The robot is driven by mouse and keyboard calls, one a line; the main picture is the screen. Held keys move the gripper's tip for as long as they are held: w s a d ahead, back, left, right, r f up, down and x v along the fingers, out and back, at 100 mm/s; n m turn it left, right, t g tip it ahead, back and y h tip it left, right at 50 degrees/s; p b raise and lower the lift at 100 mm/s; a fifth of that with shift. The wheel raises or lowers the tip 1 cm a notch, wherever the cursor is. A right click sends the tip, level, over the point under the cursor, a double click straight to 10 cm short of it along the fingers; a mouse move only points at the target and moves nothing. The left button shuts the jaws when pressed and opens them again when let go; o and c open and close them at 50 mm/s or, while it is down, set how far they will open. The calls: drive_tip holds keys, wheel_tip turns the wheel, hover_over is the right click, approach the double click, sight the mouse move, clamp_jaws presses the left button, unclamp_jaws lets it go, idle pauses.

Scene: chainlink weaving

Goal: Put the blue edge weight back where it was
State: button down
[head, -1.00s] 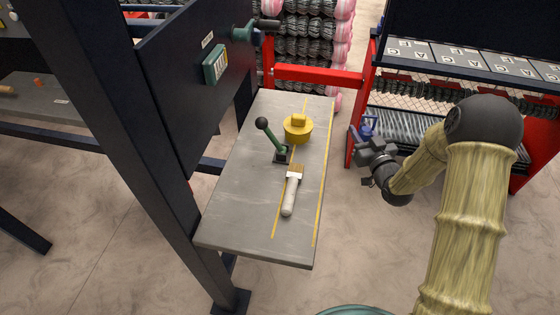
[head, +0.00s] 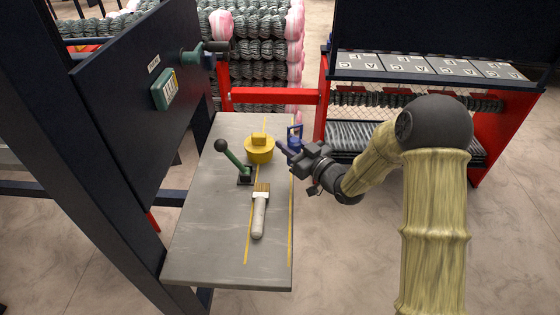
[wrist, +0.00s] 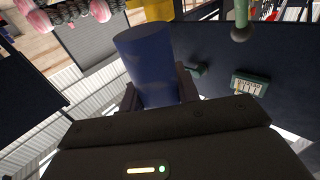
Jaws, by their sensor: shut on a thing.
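The blue edge weight (head: 295,144) is in my gripper (head: 298,158) at the right edge of the grey table (head: 205,235), near the right yellow line. In the wrist view the weight (wrist: 149,62) stands out as a blue cylinder between the two fingers (wrist: 158,98). My gripper is shut on it. I cannot tell whether the weight touches the tabletop; my gripper partly hides it. A yellow weight (head: 259,150) sits on the table just left of it, on the left yellow line.
A green lever with a black knob (head: 221,146) stands left of the yellow weight. A brush (head: 259,212) lies nearer on the table. A dark panel with a green box (head: 164,89) rises at the left. A red-framed rack (head: 322,100) stands behind at the right.

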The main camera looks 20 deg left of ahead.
drive_tip(key=shift+f, duration=0.65)
drive_tip(key=shift+f, duration=2.05)
drive_tip(key=shift+f, duration=0.2)
drive_tip(key=c, duration=1)
unclamp_jaws()
drive_tip(key=shift+r, duration=0.15)
drive_tip(key=b+v, duration=0.1)
drive_tip(key=v, duration=1.1)
drive_tip(key=shift+b, duration=0.4)
